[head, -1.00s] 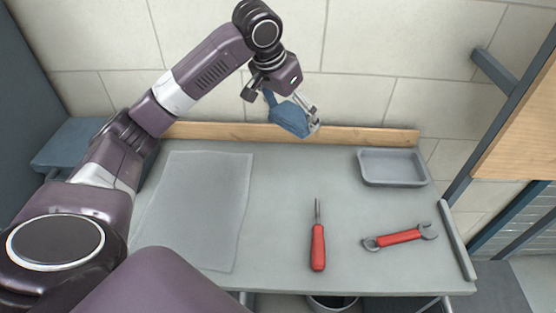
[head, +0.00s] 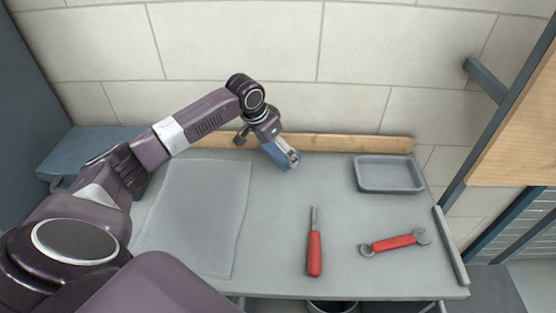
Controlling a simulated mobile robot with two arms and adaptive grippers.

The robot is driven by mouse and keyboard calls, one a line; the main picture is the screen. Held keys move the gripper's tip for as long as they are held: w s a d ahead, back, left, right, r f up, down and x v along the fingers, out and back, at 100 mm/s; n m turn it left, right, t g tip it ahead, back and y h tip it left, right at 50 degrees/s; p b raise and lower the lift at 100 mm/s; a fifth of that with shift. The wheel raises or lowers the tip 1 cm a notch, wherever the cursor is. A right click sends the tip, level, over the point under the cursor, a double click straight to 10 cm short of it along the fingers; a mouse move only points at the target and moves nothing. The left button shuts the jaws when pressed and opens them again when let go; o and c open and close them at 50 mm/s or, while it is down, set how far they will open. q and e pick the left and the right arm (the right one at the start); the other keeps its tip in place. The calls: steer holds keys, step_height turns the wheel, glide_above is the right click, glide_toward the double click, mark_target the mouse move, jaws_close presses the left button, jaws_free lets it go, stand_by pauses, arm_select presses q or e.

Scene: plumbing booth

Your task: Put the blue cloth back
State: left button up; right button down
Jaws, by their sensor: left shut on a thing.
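The blue cloth (head: 274,152) is at the back of the grey workbench, just in front of the wooden back strip. My left gripper (head: 290,158) is shut on it, and the fingers cover part of the cloth. The cloth hangs close to the bench top; I cannot tell whether it touches. My right gripper is not in the head view.
A translucent sheet (head: 200,215) lies on the left of the workbench (head: 275,240). A red screwdriver (head: 314,250) and a red wrench (head: 393,243) lie at front centre and right. A grey tray (head: 389,188) stands at back right. The bench between cloth and screwdriver is clear.

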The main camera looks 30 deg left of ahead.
mark_target(278, 170)
arm_select(q)
steer(key=shift+f+p, duration=0.35)
steer(key=shift+f, duration=2.05)
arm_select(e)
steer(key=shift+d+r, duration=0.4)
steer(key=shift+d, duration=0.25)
arm_select(q)
steer(key=shift+f, duration=0.1)
steer(key=o, duration=1)
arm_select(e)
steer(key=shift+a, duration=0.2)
arm_select(q)
steer(key=shift+r, duration=0.25)
steer(key=b+v, duration=0.1)
steer(key=v, duration=0.9)
steer(key=shift+s+r+b, duration=0.15)
steer(key=shift+r+b, duration=0.1)
steer(key=shift+b, duration=0.1)
steer(key=shift+s+r, duration=0.25)
steer(key=shift+r, duration=0.3)
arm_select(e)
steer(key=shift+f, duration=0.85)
